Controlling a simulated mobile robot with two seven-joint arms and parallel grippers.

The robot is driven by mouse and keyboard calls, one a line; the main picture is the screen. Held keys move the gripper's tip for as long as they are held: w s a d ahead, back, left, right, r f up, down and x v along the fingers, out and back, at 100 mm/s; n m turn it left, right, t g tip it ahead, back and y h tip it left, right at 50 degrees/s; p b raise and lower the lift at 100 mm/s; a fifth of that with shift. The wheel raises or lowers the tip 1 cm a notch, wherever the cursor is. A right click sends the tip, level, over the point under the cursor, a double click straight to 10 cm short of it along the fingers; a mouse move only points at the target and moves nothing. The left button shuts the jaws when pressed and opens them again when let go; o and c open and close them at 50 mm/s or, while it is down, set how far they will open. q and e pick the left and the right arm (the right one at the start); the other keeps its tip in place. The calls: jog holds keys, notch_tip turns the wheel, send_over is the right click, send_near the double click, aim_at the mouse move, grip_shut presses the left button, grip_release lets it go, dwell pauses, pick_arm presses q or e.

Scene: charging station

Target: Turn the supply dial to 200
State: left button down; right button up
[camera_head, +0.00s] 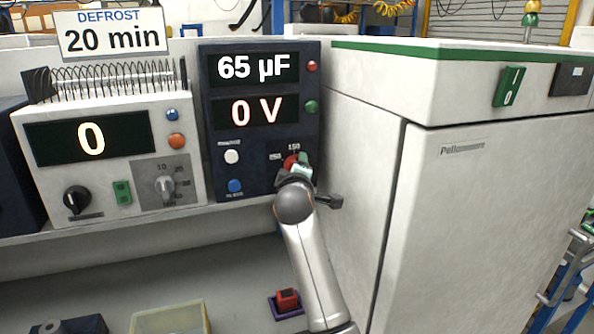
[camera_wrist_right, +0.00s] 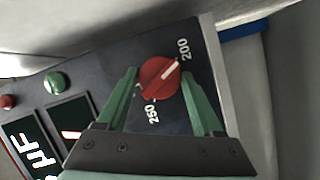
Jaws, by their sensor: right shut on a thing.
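The supply dial is a red round knob (camera_wrist_right: 160,78) with a white pointer line, on the dark panel of the supply unit (camera_head: 222,135). In the right wrist view its pointer is turned towards the printed 200 (camera_wrist_right: 184,49), and 250 (camera_wrist_right: 151,113) is printed on the other side. My right gripper (camera_head: 297,166) is at the dial, with green fingers (camera_wrist_right: 165,88) on either side, shut on it. In the head view the gripper covers much of the knob and its scale. The unit's displays read 65 µF and 0 V. My left gripper is not in view.
A grey unit (camera_head: 195,185) with a display reading 0 stands to the left, under a DEFROST 20 min sign (camera_head: 113,34). A large white cabinet (camera_head: 480,200) stands close on the right. A red block (camera_head: 287,299) and a yellowish tray (camera_head: 170,318) are below.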

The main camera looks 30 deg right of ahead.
dwell(0.3)
jog(key=o, duration=1.4)
jog(key=shift+c, duration=0.2)
